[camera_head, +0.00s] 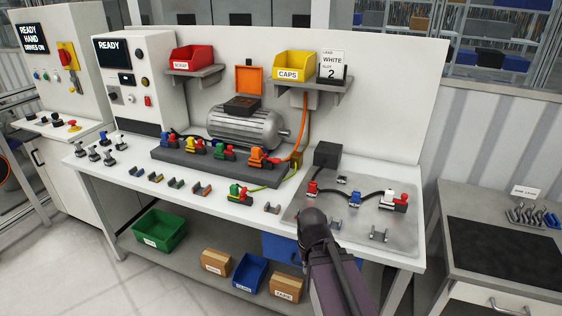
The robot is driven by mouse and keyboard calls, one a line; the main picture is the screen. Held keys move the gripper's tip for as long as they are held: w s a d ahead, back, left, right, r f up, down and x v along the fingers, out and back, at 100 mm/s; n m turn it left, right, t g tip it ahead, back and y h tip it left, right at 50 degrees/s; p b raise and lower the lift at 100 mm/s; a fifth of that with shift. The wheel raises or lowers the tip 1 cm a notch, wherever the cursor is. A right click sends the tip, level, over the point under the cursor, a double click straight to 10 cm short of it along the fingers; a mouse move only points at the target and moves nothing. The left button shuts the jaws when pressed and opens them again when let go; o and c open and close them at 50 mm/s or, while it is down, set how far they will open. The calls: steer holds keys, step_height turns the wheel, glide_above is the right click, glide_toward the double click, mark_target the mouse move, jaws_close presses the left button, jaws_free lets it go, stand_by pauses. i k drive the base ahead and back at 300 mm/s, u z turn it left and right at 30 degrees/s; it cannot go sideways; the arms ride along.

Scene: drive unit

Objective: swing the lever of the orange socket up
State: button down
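The orange socket (258,156) sits at the right end of the dark grey rail block (215,165) on the bench, in front of the motor. An orange cable (303,125) rises from beside it. Its lever is too small for me to tell its position. My gripper (313,218) is at the front of the bench, in front of and right of the orange socket, near the left edge of the metal plate. It is well apart from the socket. My arm comes up from below, and the fingers cannot be made out.
Blue, yellow and green sockets (190,145) stand left on the same rail. A green and red connector (239,192) with a yellow-green wire lies in front. The grey motor (245,126) stands behind the rail.

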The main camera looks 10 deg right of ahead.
mark_target(275, 160)
steer(key=u, duration=0.05)
steer(key=i, duration=1)
steer(key=z, duration=0.05)
